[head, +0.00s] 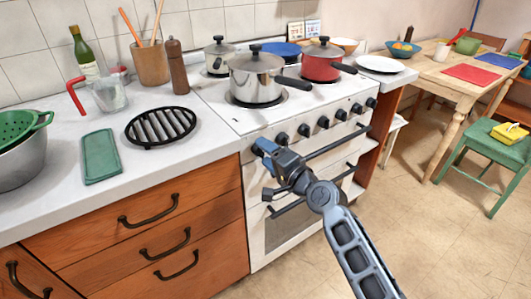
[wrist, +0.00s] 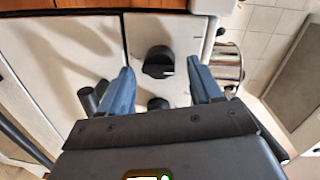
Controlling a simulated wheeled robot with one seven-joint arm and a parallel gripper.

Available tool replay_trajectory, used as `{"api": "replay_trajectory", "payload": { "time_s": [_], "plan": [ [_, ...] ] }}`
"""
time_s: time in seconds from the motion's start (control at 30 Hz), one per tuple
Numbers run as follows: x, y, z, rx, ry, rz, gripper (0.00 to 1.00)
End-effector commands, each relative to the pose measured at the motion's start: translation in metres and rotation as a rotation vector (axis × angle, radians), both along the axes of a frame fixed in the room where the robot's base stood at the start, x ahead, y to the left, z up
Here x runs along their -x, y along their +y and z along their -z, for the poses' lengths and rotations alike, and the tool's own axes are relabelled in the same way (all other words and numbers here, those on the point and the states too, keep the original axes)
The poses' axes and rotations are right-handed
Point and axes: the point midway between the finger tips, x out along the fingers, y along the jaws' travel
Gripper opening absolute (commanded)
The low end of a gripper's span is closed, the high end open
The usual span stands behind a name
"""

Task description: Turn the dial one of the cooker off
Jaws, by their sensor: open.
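The white cooker (head: 290,112) has a row of several black dials along its front; one dial (head: 304,130) shows just right of my gripper. My gripper (head: 268,150) is at the left end of this row, in front of the panel, and hides part of it. In the wrist view its two blue fingers (wrist: 160,68) are apart and empty. A black dial (wrist: 158,62) shows in the gap between them, the one closest to the wooden cabinet. I cannot tell whether the fingers touch it. A second dial (wrist: 158,103) is partly hidden by the gripper body.
A steel pot (head: 256,78) and a red pot (head: 321,62) stand on the hob. A black oven handle (head: 338,141) runs below the dials. Wooden drawers (head: 150,235) are to the left. The floor (head: 440,240) at right is clear.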

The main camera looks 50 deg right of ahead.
Motion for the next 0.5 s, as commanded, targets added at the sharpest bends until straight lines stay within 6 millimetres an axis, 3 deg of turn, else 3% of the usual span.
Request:
{"api": "replay_trajectory", "payload": {
  "time_s": [0.3, 0.5],
  "plan": [
    [0.049, 0.012, -0.002, 0.000, 0.001, 0.000, 0.64],
    [0.064, 0.015, -0.005, 0.001, 0.000, 0.000, 0.64]
  ]
}}
